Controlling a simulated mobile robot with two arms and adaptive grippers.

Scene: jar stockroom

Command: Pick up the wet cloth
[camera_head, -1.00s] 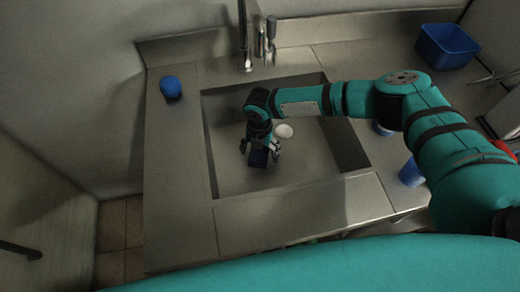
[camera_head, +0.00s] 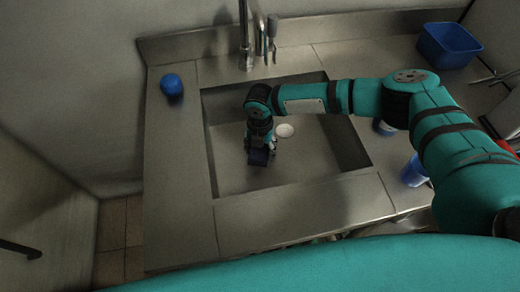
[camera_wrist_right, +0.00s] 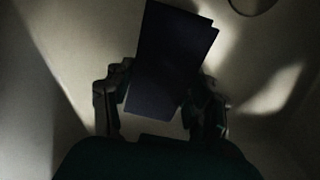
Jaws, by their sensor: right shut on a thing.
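The wet cloth is a dark navy, folded, flat-looking piece (camera_head: 258,157) in the steel sink. It also shows in the wrist view (camera_wrist_right: 168,65), between the two fingers. My right gripper (camera_head: 261,147) reaches down into the sink and is shut on the cloth, with a finger on either side of it. In the wrist view the gripper (camera_wrist_right: 162,105) covers little of the cloth. Whether the cloth still touches the sink floor I cannot tell. My left gripper is not in view.
The sink (camera_head: 228,187) has raised walls around the gripper and a pale round drain (camera_head: 284,131). A faucet (camera_head: 245,40) stands behind it. A blue rounded object (camera_head: 171,85) is on the left counter. A blue tub (camera_head: 447,48) and blue cup (camera_head: 414,172) are at right.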

